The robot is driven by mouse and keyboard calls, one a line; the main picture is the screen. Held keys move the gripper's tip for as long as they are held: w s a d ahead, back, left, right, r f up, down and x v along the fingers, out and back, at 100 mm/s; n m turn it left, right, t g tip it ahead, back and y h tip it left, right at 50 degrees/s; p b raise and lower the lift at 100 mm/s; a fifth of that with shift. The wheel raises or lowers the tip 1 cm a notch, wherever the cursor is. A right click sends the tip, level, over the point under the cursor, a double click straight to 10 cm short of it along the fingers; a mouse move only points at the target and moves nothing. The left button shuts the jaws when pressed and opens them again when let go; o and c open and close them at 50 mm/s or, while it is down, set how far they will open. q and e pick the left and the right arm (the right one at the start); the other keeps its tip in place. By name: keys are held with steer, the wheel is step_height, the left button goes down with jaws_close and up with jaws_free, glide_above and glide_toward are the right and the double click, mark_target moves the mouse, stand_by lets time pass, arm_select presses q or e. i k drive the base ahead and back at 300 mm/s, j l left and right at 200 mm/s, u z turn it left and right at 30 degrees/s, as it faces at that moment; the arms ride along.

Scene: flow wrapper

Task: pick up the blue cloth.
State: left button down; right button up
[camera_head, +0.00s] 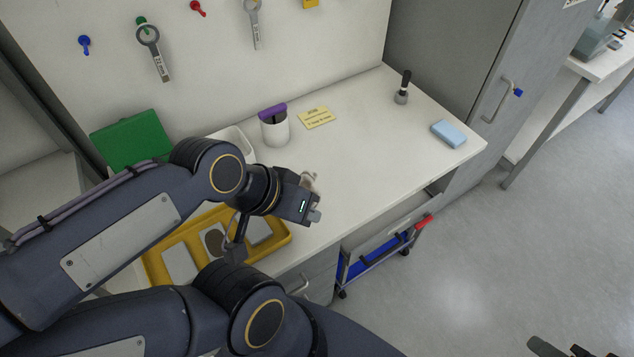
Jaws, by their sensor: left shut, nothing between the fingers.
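The blue cloth (448,133) is a small light-blue folded block lying flat near the right end of the white table. My left gripper (313,204) is over the front edge of the table, left of the cloth and well apart from it. It is shut and empty; its fingers are small and partly hidden by its own body. Dark parts (565,347) at the bottom right edge look like the tip of my right gripper, cut off by the frame, far below the cloth.
A yellow tray (283,238) with flat pieces lies under my left arm. The table between gripper and cloth is clear.

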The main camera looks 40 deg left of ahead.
mark_target(444, 129)
steer(key=i+l, duration=0.25)
steer(key=i, duration=0.2)
steer(key=i+l, duration=0.25)
steer(key=i, duration=0.2)
steer(key=i+l, duration=0.3)
steer(key=i, duration=0.15)
